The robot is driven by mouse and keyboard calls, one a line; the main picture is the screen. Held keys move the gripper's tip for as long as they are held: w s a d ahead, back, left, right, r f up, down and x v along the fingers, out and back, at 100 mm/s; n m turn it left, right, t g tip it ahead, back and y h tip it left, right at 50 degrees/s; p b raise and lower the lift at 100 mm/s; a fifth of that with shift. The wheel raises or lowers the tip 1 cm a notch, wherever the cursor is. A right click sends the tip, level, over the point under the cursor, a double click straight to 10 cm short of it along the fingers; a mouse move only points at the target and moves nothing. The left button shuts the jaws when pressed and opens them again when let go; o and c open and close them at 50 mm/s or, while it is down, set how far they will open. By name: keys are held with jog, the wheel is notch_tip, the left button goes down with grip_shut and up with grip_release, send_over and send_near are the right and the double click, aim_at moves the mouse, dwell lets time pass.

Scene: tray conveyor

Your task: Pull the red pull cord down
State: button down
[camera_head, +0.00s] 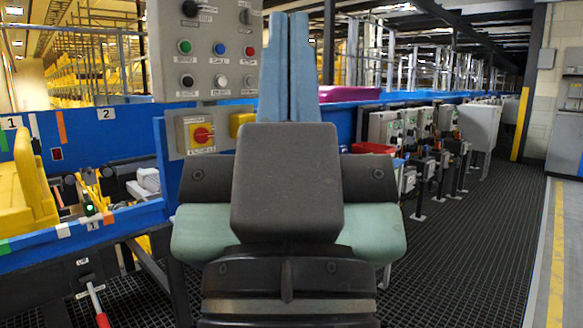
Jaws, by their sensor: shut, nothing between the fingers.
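A red grip (102,320) shows at the bottom left edge, at the end of a thin pale rod or cord below the blue conveyor side. It looks like the pull cord, but the frame cuts off its lower end. My gripper (289,22) is in the upper middle, its two blue-grey fingers side by side and shut with nothing between them. It is well above and to the right of the red grip, apart from it. My dark arm parts hide much of the middle.
A grey control panel (208,60) with buttons stands left of my fingers, above a box with a red knob (202,134). The blue conveyor (70,244) with a yellow tray (22,200) fills the left. Control boxes (383,128) line the right. Open dark floor (475,250) lies at right.

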notch_tip(320, 180, up, 37)
jog(key=p, duration=3.4)
jog(key=shift+f, duration=0.2)
